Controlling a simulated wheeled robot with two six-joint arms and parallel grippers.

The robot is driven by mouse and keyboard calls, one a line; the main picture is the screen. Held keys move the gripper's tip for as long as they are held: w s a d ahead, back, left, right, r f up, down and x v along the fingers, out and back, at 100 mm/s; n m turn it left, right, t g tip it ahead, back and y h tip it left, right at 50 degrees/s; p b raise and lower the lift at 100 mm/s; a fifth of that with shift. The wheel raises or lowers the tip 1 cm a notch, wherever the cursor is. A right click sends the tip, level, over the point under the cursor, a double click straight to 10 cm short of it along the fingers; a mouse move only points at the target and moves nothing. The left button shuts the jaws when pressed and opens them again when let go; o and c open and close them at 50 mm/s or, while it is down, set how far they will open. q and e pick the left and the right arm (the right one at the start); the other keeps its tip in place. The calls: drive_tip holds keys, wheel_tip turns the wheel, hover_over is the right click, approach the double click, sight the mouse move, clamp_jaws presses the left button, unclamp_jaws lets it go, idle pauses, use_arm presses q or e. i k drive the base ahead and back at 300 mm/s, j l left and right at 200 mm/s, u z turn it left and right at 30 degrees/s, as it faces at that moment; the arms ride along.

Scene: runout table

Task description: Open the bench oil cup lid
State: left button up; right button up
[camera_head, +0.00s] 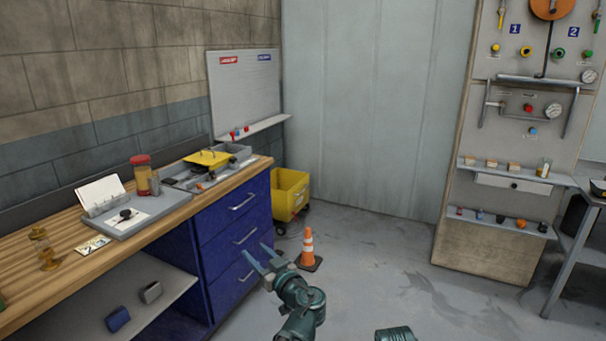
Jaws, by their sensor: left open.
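A small brass-coloured cup with an amber glass body, which looks like the bench oil cup (44,253), stands upright on the wooden bench top at the far left. Its small cap-like lid (38,232) appears to sit on top; it is too small to tell for sure whether it is shut. My left gripper (257,250) is open and empty, in front of the blue drawers, well to the right of the cup and apart from it. My right gripper is not in view; only a teal part of mine shows at the bottom edge.
The wooden bench (75,270) also holds a grey tray with a notepad (150,211), a red-lidded jar (141,175) and a parts tray with a yellow lid (207,157). An orange cone (308,247) and yellow bin (290,191) stand on the floor.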

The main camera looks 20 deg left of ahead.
sight(37, 232)
drive_tip(key=i+j+u, duration=0.1)
drive_tip(key=i+u, duration=0.4)
drive_tip(key=u, duration=0.25)
drive_tip(key=i+u, duration=0.35)
drive_tip(key=i+j+u, duration=0.1)
drive_tip(key=i+u, duration=0.4)
drive_tip(key=i, duration=0.15)
